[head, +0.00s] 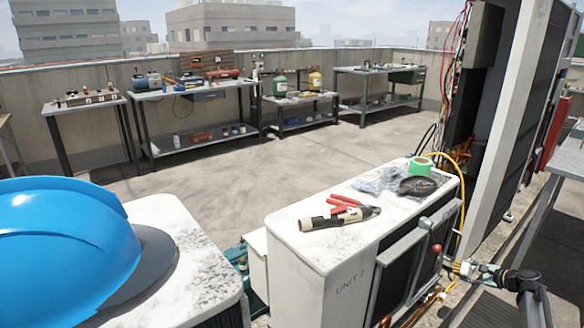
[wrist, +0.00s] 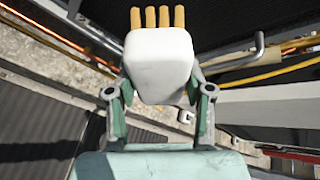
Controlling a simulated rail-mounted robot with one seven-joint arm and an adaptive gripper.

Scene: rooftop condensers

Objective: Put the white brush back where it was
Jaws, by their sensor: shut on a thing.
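The white brush (wrist: 160,62), a white block with several tan bristle tufts at its far end, is between the fingers of my gripper (wrist: 160,92) in the wrist view. My gripper is shut on it, with the bristles pointing away from my palm. In the head view my gripper (head: 474,270) is at the lower right, beside the front side of the white condenser marked UNIT-2 (head: 345,255) and below its top. The brush looks small there (head: 463,268). The place the brush came from cannot be told from these frames.
On the UNIT-2 top lie red-handled pliers (head: 345,201), a cream-and-black tool (head: 340,218), a clear bag and green tape (head: 420,166). A yellow hose (head: 463,185) and a red-knobbed lever (head: 436,249) are near my gripper. A blue helmet (head: 65,235) sits left. Workbenches stand behind.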

